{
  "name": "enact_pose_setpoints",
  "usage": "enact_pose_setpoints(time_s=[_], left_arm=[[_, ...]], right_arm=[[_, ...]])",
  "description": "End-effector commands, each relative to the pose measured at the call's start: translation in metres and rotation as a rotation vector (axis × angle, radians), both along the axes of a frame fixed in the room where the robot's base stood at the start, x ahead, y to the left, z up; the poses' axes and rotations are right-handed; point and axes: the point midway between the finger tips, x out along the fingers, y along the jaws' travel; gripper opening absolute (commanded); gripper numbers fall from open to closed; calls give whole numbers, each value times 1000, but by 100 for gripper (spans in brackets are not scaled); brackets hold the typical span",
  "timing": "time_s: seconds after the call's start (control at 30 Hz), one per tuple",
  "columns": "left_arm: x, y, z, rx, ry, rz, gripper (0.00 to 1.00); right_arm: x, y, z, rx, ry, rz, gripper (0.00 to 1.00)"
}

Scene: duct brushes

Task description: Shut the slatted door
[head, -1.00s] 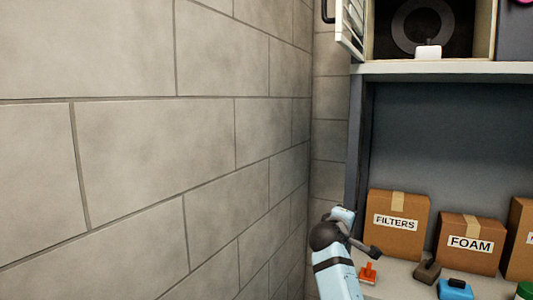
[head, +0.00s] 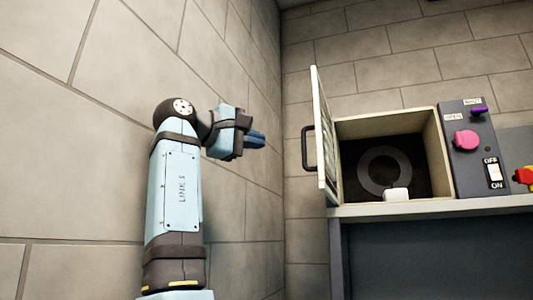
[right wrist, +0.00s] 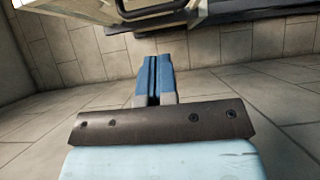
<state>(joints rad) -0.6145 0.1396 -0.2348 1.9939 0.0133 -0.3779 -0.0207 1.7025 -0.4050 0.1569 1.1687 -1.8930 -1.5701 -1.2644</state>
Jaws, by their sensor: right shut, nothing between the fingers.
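The slatted door (head: 322,135) stands open at the left side of a cream box (head: 437,150) and is seen nearly edge-on. Its dark handle (head: 307,148) is on the outer face, toward the left. The box interior is exposed, with a grey ring (head: 385,172) at the back and a small white block (head: 396,194) at the front opening. My right gripper (head: 258,140) is shut and empty, left of the handle and apart from it in the picture. Its blue fingers (right wrist: 153,80) are together in the right wrist view. My left gripper is not in view.
A block wall (head: 90,120) runs along the left, close to my right arm. The box sits on a shelf (head: 430,208).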

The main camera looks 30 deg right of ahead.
Motion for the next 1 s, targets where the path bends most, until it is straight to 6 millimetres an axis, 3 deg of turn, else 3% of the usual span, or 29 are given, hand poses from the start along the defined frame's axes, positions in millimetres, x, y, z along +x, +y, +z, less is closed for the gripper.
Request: enact_pose_setpoints(time_s=[0.53, 0.7, 1.0], left_arm=[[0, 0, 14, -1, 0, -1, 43], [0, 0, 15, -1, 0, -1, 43], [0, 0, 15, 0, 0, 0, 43]], right_arm=[[10, -84, 0, 0, -1, 1, 0], [11, -95, -1, -1, -1, 1, 0], [11, -97, -1, -1, -1, 2, 0]])
